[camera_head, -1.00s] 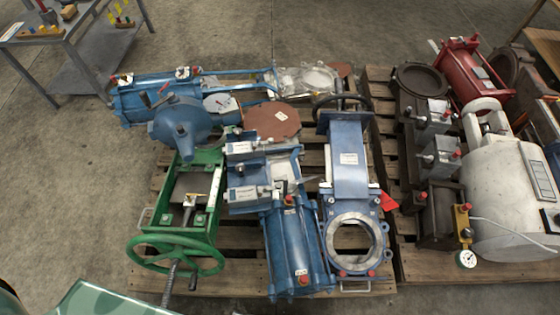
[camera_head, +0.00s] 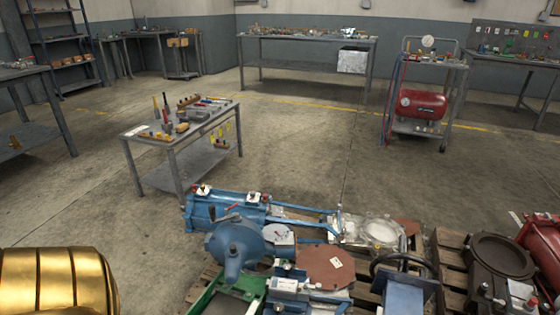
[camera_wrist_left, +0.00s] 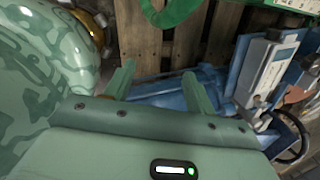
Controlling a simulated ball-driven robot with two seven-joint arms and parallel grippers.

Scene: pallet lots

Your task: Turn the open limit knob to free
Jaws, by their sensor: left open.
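I cannot make out which part is the open limit knob. Beyond the fingers are a blue cylinder body (camera_wrist_left: 185,88) and part of a green ring (camera_wrist_left: 172,10). My right gripper is not in view.
Wooden pallets (camera_head: 450,262) hold crowded valve parts, including a brown disc (camera_head: 327,266) and a black handwheel (camera_head: 402,263). A grey tool table (camera_head: 180,130) stands behind left. A red air tank (camera_head: 422,104) is on a cart farther back. The concrete floor between is clear.

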